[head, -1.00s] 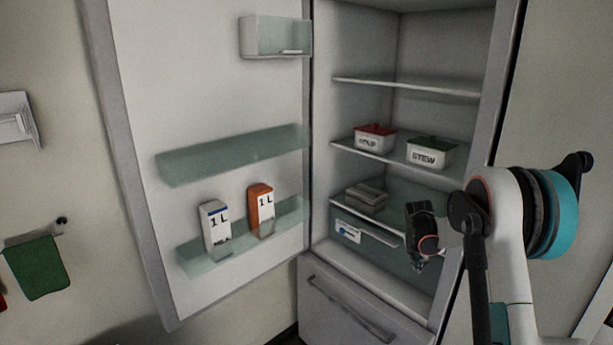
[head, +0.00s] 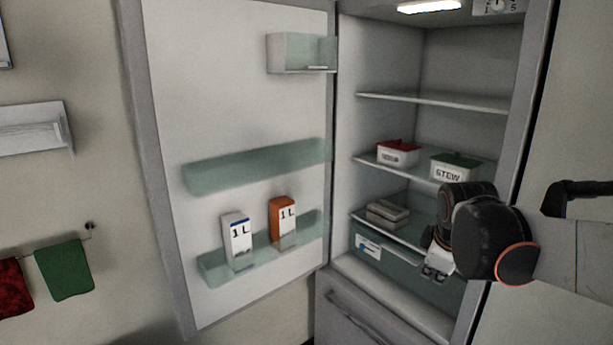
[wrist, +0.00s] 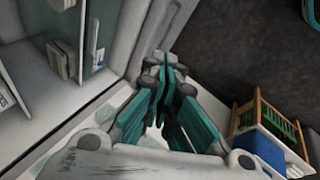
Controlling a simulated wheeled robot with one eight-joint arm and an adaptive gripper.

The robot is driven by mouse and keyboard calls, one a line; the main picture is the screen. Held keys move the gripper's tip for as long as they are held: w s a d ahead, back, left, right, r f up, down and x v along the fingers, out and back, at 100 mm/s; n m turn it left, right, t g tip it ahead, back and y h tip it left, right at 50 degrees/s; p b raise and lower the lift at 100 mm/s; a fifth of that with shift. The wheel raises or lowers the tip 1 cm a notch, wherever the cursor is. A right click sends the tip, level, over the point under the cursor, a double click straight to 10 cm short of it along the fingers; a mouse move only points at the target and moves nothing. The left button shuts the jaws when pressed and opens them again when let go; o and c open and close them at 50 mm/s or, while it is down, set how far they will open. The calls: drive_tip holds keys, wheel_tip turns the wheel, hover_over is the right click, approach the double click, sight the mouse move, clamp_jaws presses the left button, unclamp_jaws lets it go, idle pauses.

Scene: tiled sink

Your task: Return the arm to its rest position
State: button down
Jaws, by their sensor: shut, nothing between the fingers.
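My gripper (head: 436,268) is in front of the open fridge, at the right of the head view, near the lower shelf and drawer. Its teal fingers (wrist: 165,95) are shut with nothing between them in the wrist view. My arm covers part of the fridge's right side. The fridge door (head: 235,110) stands wide open to the left.
The fridge holds a red-lidded box (head: 398,153), a green-lidded STEW box (head: 455,166) and a grey container (head: 388,214). Two cartons, white (head: 237,240) and orange (head: 283,222), stand in the door. A wooden rack with green slats (wrist: 270,115) and a blue item (wrist: 257,150) lie right in the wrist view.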

drive_tip(key=s+a+f+m, duration=0.1)
drive_tip(key=s+a+m, duration=0.2)
drive_tip(key=s, duration=0.7)
drive_tip(key=s+a+f+m+t+y, duration=0.1)
drive_tip(key=s+a+f+m, duration=0.1)
drive_tip(key=s+a+m, duration=0.2)
drive_tip(key=s+m, duration=0.3)
drive_tip(key=s, duration=0.3)
drive_tip(key=shift+a+t+y, duration=0.15)
drive_tip(key=shift+t+y, duration=0.15)
